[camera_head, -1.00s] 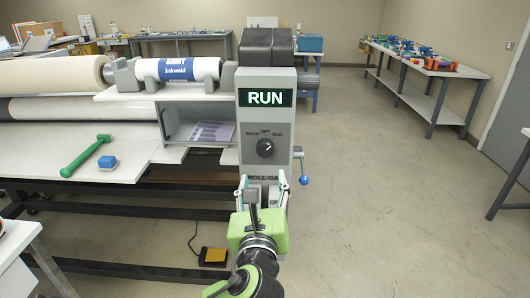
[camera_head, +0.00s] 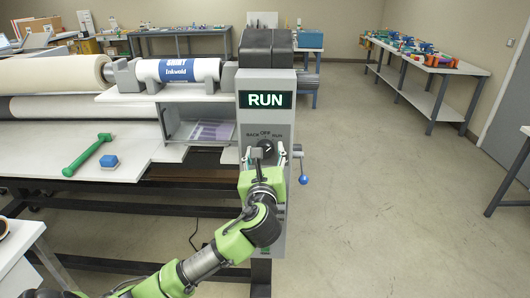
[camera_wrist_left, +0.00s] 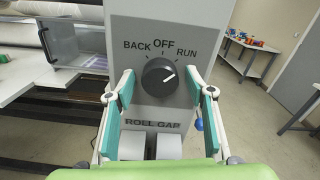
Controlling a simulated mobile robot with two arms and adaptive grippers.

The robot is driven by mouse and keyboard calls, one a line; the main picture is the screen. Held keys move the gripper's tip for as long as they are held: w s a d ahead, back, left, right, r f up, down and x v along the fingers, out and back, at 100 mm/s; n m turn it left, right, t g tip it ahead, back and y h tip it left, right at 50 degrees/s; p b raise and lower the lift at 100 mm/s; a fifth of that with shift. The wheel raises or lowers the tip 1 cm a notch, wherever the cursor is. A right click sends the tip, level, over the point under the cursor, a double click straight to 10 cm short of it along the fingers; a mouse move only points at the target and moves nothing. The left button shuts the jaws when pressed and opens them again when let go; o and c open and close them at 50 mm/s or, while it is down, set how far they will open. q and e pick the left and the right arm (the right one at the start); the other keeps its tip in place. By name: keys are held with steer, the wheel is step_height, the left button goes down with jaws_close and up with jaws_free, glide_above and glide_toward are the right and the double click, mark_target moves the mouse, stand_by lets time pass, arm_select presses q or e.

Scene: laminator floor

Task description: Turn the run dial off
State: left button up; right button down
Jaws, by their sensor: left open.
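The run dial (camera_head: 266,146) is a black round knob on the grey control panel (camera_head: 245,120), under the labels BACK, OFF and RUN. In the left wrist view the dial (camera_wrist_left: 159,77) has its white pointer turned up and right, toward RUN. The display (camera_head: 265,99) above it reads RUN in lit letters. My left gripper (camera_head: 264,158) is in front of the dial, its lower part hidden by the gripper. In the left wrist view the open fingers (camera_wrist_left: 160,90) stand to either side of the dial, apart from it. My right gripper is not in view.
A blue-knobbed lever (camera_head: 303,180) sticks out at the panel's right side. Two grey roll gap parts (camera_wrist_left: 150,145) sit below the dial.

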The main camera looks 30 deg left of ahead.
arm_select(q)
steer(key=c, duration=1.1)
steer(key=shift+n, duration=0.3)
steer(key=n+p, duration=0.1)
steer(key=n, duration=0.2)
steer(key=shift+n, duration=2.5)
steer(key=o, duration=1.1)
